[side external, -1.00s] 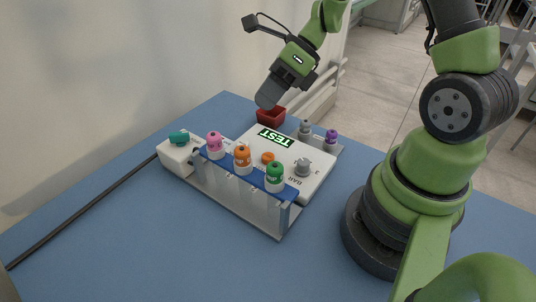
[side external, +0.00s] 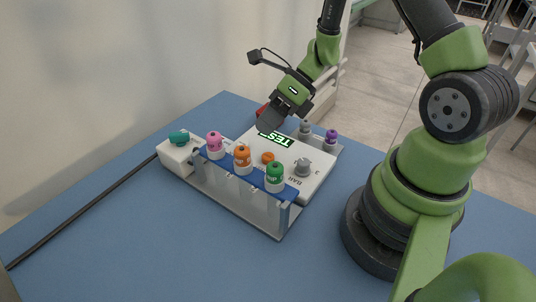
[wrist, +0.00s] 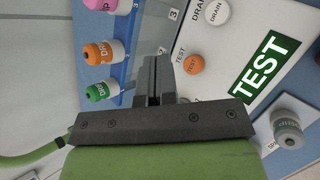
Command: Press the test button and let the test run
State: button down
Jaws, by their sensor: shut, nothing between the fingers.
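The orange test button (side external: 267,158) sits on top of the white control box (side external: 318,163). In the wrist view the button (wrist: 194,64), with "TEST" printed beside it, lies just right of my fingertips. A green sign reading "TEST" (side external: 280,140) is on the same box; it also shows in the wrist view (wrist: 264,66). My gripper (side external: 267,126) is shut and empty, above the back edge of the box, apart from the button. Its closed fingers (wrist: 154,66) show in the wrist view. My gripper hides part of the sign in the side view.
A rack (side external: 243,203) with pink, orange and green-capped bottles stands along the box's front. Grey (side external: 305,128) and purple (side external: 331,136) bottles stand behind. A teal handle (side external: 179,137) is at left. A red tray (side external: 262,109) is mostly hidden.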

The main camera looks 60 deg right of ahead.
aim_at(268, 154)
jog(key=shift+f, duration=2.05)
dwell(0.5)
jog(key=shift+f, duration=0.4)
jog(key=shift+f, duration=0.5)
dwell(0.5)
dwell(0.3)
jog(key=shift+r, duration=0.95)
jog(key=shift+r, duration=2.5)
